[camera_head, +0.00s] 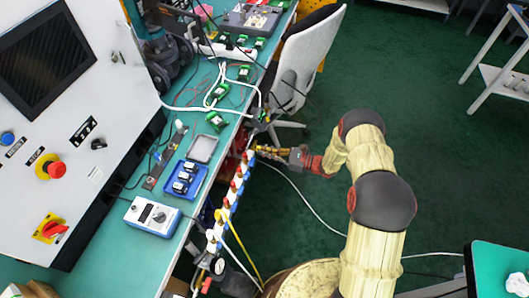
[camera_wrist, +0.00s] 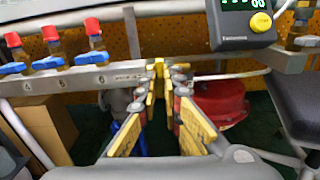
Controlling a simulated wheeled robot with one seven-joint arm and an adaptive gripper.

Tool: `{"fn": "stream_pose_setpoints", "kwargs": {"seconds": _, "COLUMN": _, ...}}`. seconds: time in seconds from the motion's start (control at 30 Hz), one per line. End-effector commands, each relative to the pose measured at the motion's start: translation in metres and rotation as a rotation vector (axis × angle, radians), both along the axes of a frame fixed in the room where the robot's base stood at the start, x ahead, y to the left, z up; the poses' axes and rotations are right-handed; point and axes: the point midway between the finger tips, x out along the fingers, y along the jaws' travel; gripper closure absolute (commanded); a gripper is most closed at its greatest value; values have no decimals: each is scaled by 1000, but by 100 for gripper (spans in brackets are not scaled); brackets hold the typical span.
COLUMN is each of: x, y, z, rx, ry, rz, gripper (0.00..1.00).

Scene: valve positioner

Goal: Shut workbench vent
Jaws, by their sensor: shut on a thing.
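A grey valve manifold (camera_wrist: 75,78) runs along the front edge of the green workbench (camera_head: 118,262). My gripper (camera_wrist: 160,75) is at the manifold's far end, to the right of these valves in the wrist view. Its yellow-padded fingers converge and are shut on a small part there, apparently the workbench vent's handle; the fingertips hide most of it, so its angle cannot be told. In the head view my gripper (camera_head: 262,151) reaches the bench edge from the right.
A controller (camera_wrist: 242,22) with a green display and yellow knob is close at upper right. A red round object (camera_wrist: 222,102) is behind the fingers. A pressure gauge (camera_head: 219,266) and hoses are at the near manifold end.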

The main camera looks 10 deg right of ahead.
Motion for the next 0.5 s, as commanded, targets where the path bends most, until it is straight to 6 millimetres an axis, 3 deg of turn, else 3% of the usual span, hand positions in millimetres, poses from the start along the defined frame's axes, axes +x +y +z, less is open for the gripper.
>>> {"fn": "stream_pose_setpoints", "kwargs": {"seconds": 0.5, "x": -1, "y": 0, "z": -2, "rx": -26, "ry": -55, "rz": -1, "gripper": 100}}
